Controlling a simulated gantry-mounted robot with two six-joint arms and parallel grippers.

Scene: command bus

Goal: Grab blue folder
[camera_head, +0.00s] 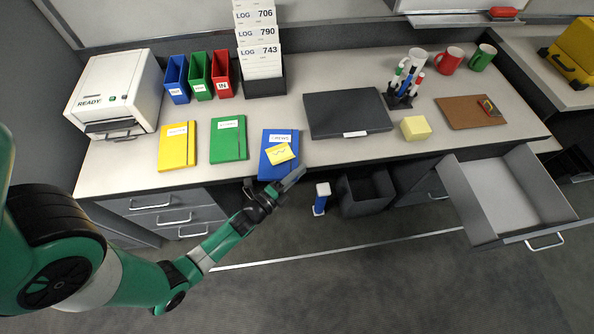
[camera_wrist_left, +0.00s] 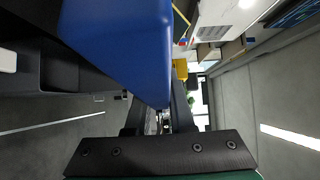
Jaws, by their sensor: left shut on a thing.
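The blue folder (camera_head: 267,164) lies at the front edge of the desk, with a white label and a yellow sticky note (camera_head: 280,153) on its cover. My left gripper (camera_head: 287,182) is at the folder's near edge, shut on it. In the left wrist view the blue folder (camera_wrist_left: 120,45) fills the upper middle, and its near corner sits between the fingers of the left gripper (camera_wrist_left: 160,115). The far fingertips are partly hidden there by the folder. My right gripper is in neither view.
A green folder (camera_head: 229,145) and a yellow folder (camera_head: 177,155) lie left of the blue one. A closed black laptop (camera_head: 347,112) lies to its right. Colored file bins (camera_head: 200,80) stand behind. An open drawer (camera_head: 510,195) juts out at the right.

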